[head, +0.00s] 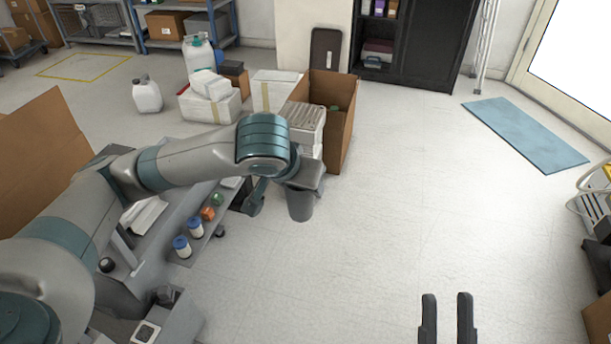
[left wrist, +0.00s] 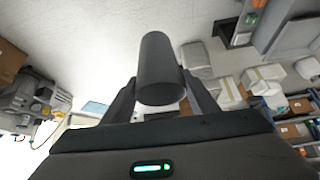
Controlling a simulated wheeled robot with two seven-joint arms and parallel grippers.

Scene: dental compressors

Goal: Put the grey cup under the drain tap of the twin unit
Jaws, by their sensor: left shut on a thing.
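The grey cup (left wrist: 160,68) is a plain dark grey cylinder between the two fingers of my left gripper (left wrist: 160,98) in the left wrist view. The fingers touch it on both sides. In the head view the cup (head: 300,206) hangs below my left wrist, in the air over the floor, right of a low cart. My left fingers are mostly hidden there by the wrist. My right gripper (head: 447,318) is at the bottom of the head view, its two dark fingers apart with nothing between them.
The cart shelf (head: 178,262) carries white bottles with blue caps (head: 182,247) and small coloured items. An open cardboard box (head: 343,125) and other boxes stand behind my left arm. A blue mat (head: 525,135) lies at right. The floor in the middle is clear.

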